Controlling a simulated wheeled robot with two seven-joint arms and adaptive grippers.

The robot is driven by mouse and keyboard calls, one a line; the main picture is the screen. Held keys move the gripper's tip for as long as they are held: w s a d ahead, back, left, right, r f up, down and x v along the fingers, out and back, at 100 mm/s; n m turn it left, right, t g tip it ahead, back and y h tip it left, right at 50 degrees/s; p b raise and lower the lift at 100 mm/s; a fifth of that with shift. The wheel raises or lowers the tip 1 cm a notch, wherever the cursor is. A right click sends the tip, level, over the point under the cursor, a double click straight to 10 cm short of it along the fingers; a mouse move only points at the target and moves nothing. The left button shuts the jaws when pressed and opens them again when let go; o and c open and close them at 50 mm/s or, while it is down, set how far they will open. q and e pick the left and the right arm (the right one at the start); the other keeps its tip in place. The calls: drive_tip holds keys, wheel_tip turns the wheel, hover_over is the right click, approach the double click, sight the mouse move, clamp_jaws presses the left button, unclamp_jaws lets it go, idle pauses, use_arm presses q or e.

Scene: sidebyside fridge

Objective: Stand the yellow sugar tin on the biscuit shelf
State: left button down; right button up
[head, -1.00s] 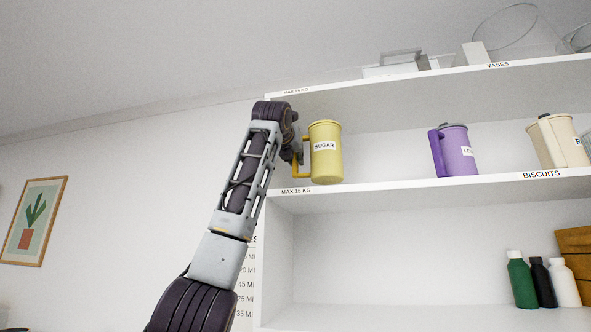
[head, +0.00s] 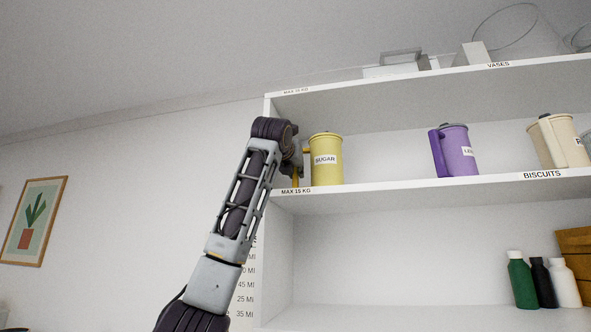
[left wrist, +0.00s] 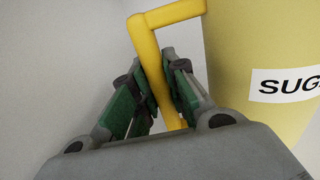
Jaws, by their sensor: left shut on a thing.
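The yellow sugar tin (head: 327,172), with a white SUGAR label, stands upright at the left end of the biscuit shelf (head: 420,187). Its base looks to be on or just at the shelf board; the exact contact is hard to tell. My left gripper (head: 297,168) is at the tin's left side, partly hidden behind my arm. In the left wrist view, the left gripper (left wrist: 168,95) is shut on the tin's yellow handle (left wrist: 150,65), with the tin's body (left wrist: 255,50) to the right. My right gripper is not in view.
A purple tin (head: 460,152) and a cream tin (head: 562,140) stand further right on the same shelf. The VASES shelf (head: 440,76) is above. Bottles (head: 521,280) stand on the shelf below. The shelf between the sugar and purple tins is clear.

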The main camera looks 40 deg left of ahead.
use_arm(q)
drive_tip(key=shift+d, duration=0.1)
drive_tip(key=c, duration=1.4)
unclamp_jaws()
drive_tip(key=shift+f, duration=0.1)
drive_tip(key=shift+s+d, duration=0.25)
drive_tip(key=shift+s, duration=0.25)
drive_tip(key=b+v, duration=0.4)
drive_tip(key=v, duration=0.7)
